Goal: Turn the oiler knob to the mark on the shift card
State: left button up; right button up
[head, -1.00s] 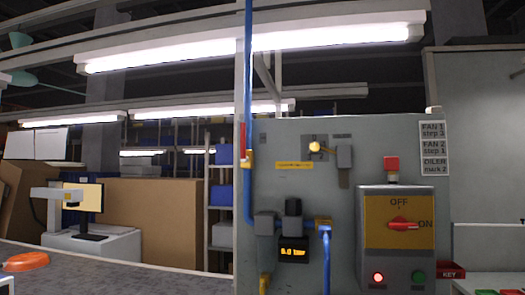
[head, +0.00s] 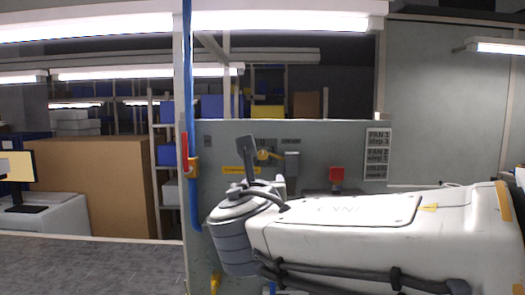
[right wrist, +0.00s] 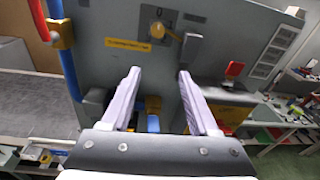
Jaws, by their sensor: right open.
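A small yellow knob (head: 263,155), which looks like the oiler knob, sits high on the grey panel (head: 350,130). It shows in the right wrist view (right wrist: 157,31), beyond the fingertips. Its mark is too small to read. The shift card (head: 377,154) is at the panel's upper right; in the earlier head view its last line reads OILER mark 2. My right gripper (right wrist: 160,72) is open and empty in front of the panel, below the knob and apart from it. In the head view my right arm hides the panel's lower part. My left gripper is not in view.
A yellow label (right wrist: 128,44) and a grey box (right wrist: 190,47) flank the knob. A blue pipe (head: 189,90) with a red lever (head: 185,150) runs down the panel's left side. A grey belt (head: 90,265) lies at left.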

aim_at(262, 156)
jog(key=shift+n+t, duration=0.4)
jog(key=shift+n, duration=0.4)
jog(key=w+r+p, duration=0.1)
jog(key=w, duration=0.2)
jog(key=w+r+p, duration=0.1)
jog(key=w+p, duration=0.1)
jog(key=w, duration=0.1)
jog(key=w+r+p, duration=0.1)
jog(key=w, duration=0.3)
jog(key=shift+a, duration=0.2)
jog(key=shift+w+f, duration=0.1)
jog(key=shift+w, duration=0.25)
jog(key=shift+c, duration=0.3)
grip_shut()
